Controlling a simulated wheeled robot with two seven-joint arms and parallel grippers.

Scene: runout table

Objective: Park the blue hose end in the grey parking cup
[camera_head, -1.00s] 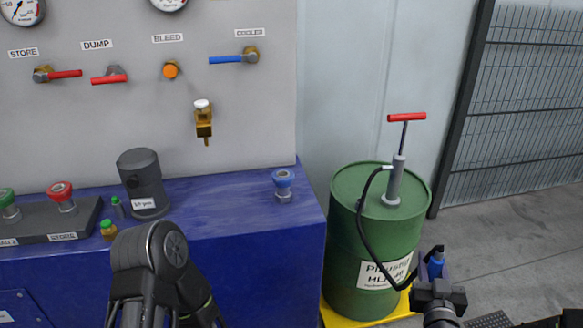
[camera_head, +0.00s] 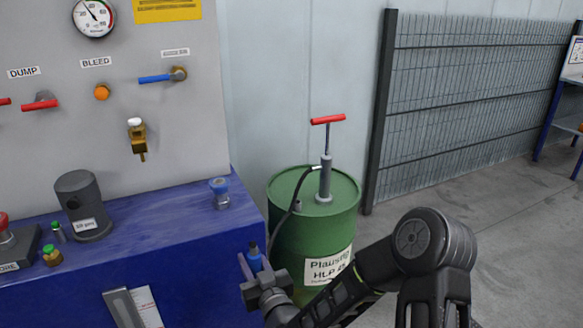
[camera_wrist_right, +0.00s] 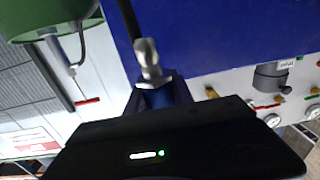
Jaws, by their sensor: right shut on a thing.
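My right gripper (camera_head: 256,277) is shut on the blue hose end (camera_head: 254,261) and holds it in front of the blue bench, left of the green drum. In the right wrist view, the blue hose end (camera_wrist_right: 157,97) sits between the fingers, its metal fitting and black hose running up. I cannot make out a grey parking cup for certain. My left gripper is not in view.
The green drum (camera_head: 315,225) with a red-handled pump (camera_head: 326,180) stands right of the bench (camera_head: 190,265). The black hose runs down from the pump. A panel with valves (camera_head: 180,110) rises behind the bench. A mesh fence (camera_head: 460,90) stands at the right, with open floor before it.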

